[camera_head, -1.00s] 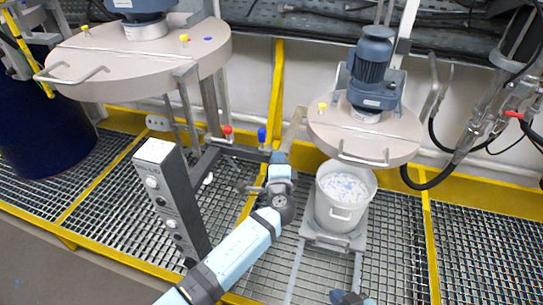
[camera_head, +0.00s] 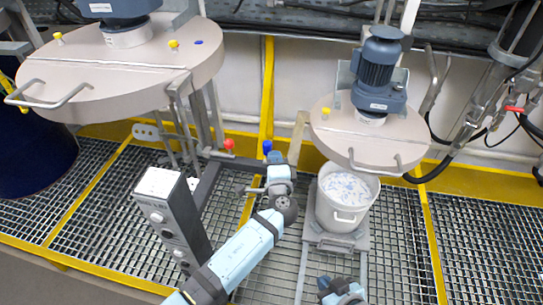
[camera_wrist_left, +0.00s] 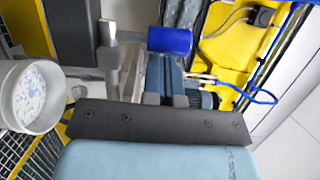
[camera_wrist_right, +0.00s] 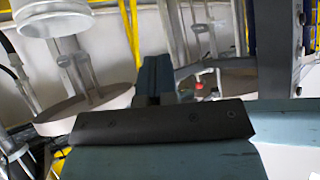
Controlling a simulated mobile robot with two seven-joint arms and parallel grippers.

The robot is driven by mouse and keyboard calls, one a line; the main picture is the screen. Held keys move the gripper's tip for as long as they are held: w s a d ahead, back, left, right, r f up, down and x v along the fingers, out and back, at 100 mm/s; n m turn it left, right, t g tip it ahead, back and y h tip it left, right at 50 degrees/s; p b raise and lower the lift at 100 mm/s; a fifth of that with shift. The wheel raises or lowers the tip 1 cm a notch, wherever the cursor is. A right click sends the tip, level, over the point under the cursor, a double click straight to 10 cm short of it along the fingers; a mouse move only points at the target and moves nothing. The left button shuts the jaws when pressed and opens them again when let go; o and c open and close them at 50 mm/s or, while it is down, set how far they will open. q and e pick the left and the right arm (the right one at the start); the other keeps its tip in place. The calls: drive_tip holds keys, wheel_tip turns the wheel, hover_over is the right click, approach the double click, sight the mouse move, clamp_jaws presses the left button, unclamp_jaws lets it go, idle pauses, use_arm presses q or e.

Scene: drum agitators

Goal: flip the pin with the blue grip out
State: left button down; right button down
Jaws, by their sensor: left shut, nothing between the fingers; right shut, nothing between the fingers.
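The pin's blue grip (camera_head: 267,147) stands upright at the frame behind the control post, beside a red-gripped pin (camera_head: 229,144). In the left wrist view the blue grip (camera_wrist_left: 170,40) appears large, just beyond my fingertips. My left gripper (camera_head: 276,158) is shut and empty, very close to the blue grip; I cannot tell whether they touch. Its fingers (camera_wrist_left: 166,72) show in its own wrist view. My right gripper (camera_wrist_right: 154,72) is shut and empty. Its arm (camera_head: 341,292) shows at the bottom of the head view, far from the pin. The pin's shaft is mostly hidden.
A control post (camera_head: 172,222) stands left of my left arm. A white bucket (camera_head: 343,215) with pale, blue-flecked contents sits under the right lid (camera_head: 340,135). A large lid (camera_head: 115,75) with a motor hangs at the left. Open grating (camera_head: 400,240) lies at the right.

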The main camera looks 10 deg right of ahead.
use_arm(q)
drive_tip(key=shift+a, duration=0.1)
idle(0.4)
drive_tip(key=w+a+b, duration=0.1)
drive_tip(key=w+a, duration=0.1)
drive_tip(key=a, duration=0.3)
drive_tip(key=shift+w+a, duration=0.2)
drive_tip(key=shift+a, duration=0.05)
